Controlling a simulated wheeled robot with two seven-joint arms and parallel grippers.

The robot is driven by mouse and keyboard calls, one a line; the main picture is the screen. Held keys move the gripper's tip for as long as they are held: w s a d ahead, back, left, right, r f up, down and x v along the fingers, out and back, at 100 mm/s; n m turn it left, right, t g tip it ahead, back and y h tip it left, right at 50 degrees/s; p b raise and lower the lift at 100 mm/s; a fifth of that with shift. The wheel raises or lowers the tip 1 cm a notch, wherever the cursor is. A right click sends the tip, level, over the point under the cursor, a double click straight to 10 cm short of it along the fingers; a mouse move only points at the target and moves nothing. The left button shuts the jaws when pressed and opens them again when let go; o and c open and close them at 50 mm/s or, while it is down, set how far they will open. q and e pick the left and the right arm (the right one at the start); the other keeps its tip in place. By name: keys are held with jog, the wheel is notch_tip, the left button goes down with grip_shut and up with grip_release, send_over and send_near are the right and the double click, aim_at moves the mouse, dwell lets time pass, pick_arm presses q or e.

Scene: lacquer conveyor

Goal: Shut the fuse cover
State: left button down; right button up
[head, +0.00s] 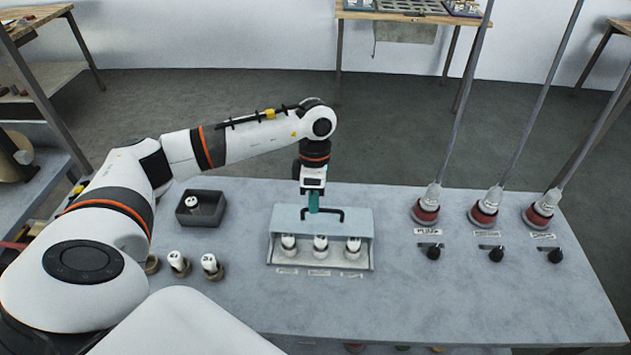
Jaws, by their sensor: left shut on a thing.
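The fuse box (270,254) stands on the grey table in the head view, with white fuses (320,244) in a row inside its open front. Its pale blue-grey cover (357,222) slopes over the back and upper part, with a black handle (337,212) on it. My left gripper (313,207) points down from above and is shut at the left part of the handle. The fingertips partly hide that end of the handle. My right gripper is not in view.
A dark box (201,209) with a white fuse stands left of the fuse box. Loose fuses in holders (211,266) stand in front of it. At the right are red-based fittings with tall rods (427,207) and black switches (496,254). The table's front middle is clear.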

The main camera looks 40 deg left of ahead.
aim_at(313, 232)
pick_arm(q)
jog(key=s+d, duration=0.2)
jog(key=s, duration=0.1)
jog(key=shift+s+d, duration=0.15)
jog(key=shift+s, duration=0.15)
jog(key=c, duration=1.5)
grip_release()
jog(key=shift+r, duration=0.2)
jog(key=r, duration=0.3)
jog(key=w+r+b, duration=0.1)
jog(key=r, duration=0.3)
jog(key=w+a+r+b, duration=0.1)
jog(key=r, duration=0.3)
jog(key=shift+a+r, duration=0.1)
jog(key=shift+r, duration=0.1)
